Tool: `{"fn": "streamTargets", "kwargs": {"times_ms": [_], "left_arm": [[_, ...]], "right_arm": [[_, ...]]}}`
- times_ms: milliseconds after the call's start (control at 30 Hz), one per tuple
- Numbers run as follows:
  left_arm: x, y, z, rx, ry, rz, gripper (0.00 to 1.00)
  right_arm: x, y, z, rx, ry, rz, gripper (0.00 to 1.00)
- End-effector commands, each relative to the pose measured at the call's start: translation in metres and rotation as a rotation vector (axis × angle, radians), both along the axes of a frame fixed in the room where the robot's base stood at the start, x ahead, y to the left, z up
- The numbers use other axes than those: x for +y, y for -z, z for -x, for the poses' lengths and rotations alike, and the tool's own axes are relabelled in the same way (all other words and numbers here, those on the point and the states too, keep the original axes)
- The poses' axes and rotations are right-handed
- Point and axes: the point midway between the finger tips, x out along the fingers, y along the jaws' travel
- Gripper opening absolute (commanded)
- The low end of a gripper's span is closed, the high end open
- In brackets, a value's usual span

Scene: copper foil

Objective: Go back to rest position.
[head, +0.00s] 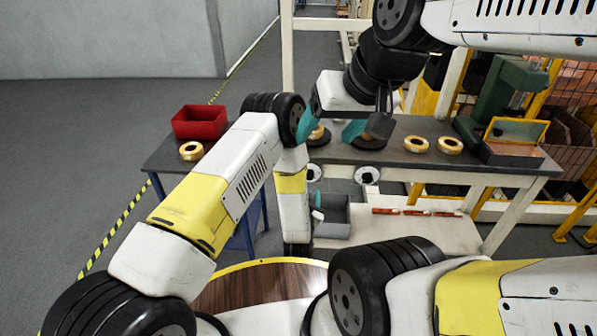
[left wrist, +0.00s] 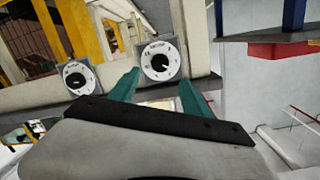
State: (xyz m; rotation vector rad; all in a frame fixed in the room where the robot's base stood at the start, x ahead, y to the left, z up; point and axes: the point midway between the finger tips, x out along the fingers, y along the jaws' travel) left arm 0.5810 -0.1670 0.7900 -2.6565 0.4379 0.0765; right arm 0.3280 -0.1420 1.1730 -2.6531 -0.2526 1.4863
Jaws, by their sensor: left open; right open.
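My right gripper (head: 332,126) reaches in from the upper right in the head view. Its teal fingers are spread over the dark workbench (head: 400,165), and no roll is seen held between them. A foil roll (head: 319,137) and another foil roll (head: 369,141) lie close to its fingertips, partly covered. My left gripper (head: 317,203) hangs low in front of the bench, mostly hidden by its own arm. In the left wrist view its teal fingers (left wrist: 160,92) are apart and empty. They point towards a round dial (left wrist: 160,61) on the bench front.
Two more foil rolls (head: 433,145) lie further right on the bench, near a green machine (head: 507,88). A red bin (head: 199,122) and a foil roll (head: 191,151) are on the left table. A grey bin (head: 332,218) stands on the lower shelf. Floor at left is clear.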

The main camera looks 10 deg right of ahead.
Motion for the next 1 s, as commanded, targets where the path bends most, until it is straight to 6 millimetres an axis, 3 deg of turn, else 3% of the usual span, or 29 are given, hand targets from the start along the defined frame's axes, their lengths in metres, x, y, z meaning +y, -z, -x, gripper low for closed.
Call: {"fn": "streamTargets", "kwargs": {"times_ms": [367, 500, 667, 800, 1000], "left_arm": [[0.000, 0.000, 0.000, 0.000, 0.000, 0.001, 0.56], [0.001, -0.014, -0.011, 0.021, -0.005, 0.018, 0.56], [0.008, -0.062, -0.045, 0.106, -0.019, 0.080, 0.56], [0.025, -0.118, -0.069, 0.213, -0.027, 0.141, 0.56], [0.062, -0.196, -0.078, 0.357, -0.039, 0.212, 0.56]], "right_arm": [[0.000, 0.000, 0.000, 0.000, 0.000, 0.000, 0.70], [0.000, 0.000, 0.000, 0.000, 0.000, 0.000, 0.70], [0.000, 0.000, 0.000, 0.000, 0.000, 0.000, 0.70], [0.000, 0.000, 0.000, 0.000, 0.000, 0.000, 0.70], [0.000, 0.000, 0.000, 0.000, 0.000, 0.000, 0.70]]}}
